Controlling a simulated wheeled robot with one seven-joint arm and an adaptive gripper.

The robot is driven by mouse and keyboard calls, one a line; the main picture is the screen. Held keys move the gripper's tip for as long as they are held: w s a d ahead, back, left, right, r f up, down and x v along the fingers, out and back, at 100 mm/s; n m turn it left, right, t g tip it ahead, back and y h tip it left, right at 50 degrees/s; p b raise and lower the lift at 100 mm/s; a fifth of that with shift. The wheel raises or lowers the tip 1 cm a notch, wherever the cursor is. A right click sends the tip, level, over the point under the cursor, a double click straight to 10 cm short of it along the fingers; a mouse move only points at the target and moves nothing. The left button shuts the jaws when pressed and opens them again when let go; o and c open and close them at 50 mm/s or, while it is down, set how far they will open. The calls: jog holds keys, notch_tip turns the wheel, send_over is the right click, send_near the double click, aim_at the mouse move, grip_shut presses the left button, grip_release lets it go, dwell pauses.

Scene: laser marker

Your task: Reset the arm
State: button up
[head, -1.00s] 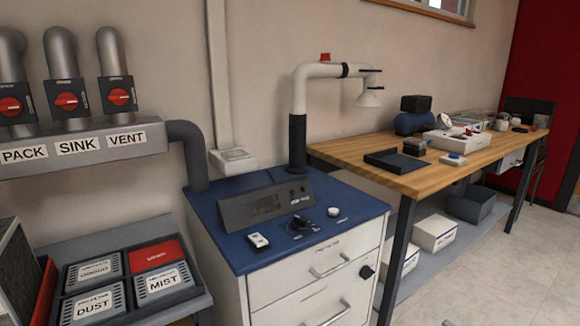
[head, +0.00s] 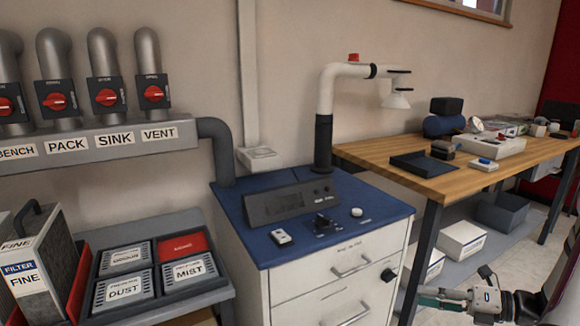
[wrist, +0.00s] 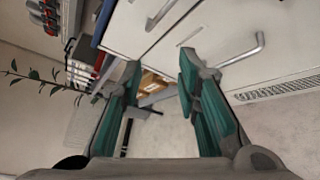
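My gripper shows in the wrist view (wrist: 160,100) with its two green-padded fingers spread apart and nothing between them. My arm reaches in from the right edge there. The fingers seem apart from the cabinet, though the exact gap is hard to tell. The wrist view is turned on its side and shows the white drawer fronts and a handle beyond the fingers.
The cabinet's blue top (head: 383,213) carries a dark control panel (head: 290,201) and a white extraction arm (head: 325,95). A wooden bench (head: 430,184) stands right. Filter cartridges (head: 125,287) lie in a rack at left, below red-knobbed valves (head: 105,98).

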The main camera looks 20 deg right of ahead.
jog(key=a+r+n+g, duration=0.4)
jog(key=a+r+n, duration=0.1)
jog(key=a+n, duration=0.25)
jog(key=s+a+r+n+g, duration=0.1)
jog(key=a+r+n+g, duration=0.4)
jog(key=a, duration=0.4)
jog(key=a+r+n+g, duration=0.3)
jog(key=a+r+n, duration=0.3)
jog(key=a+n, duration=0.25)
jog(key=s+a+r+n+h, duration=0.2)
jog(key=s+a+n+h, duration=0.25)
jog(key=s+n, duration=0.45)
jog(key=s+a+r+n+h, duration=0.25)
jog(key=s+n+h, duration=0.25)
jog(key=s+n, duration=0.4)
notch_tip(320, 180, up, 23)
jog(key=n+t+p, duration=0.1)
jog(key=t+p, duration=0.2)
jog(key=p, duration=1.9)
jog(key=shift+w+a+f+t, duration=0.2)
jog(key=shift+w+t, duration=0.1)
jog(key=shift+t, duration=0.1)
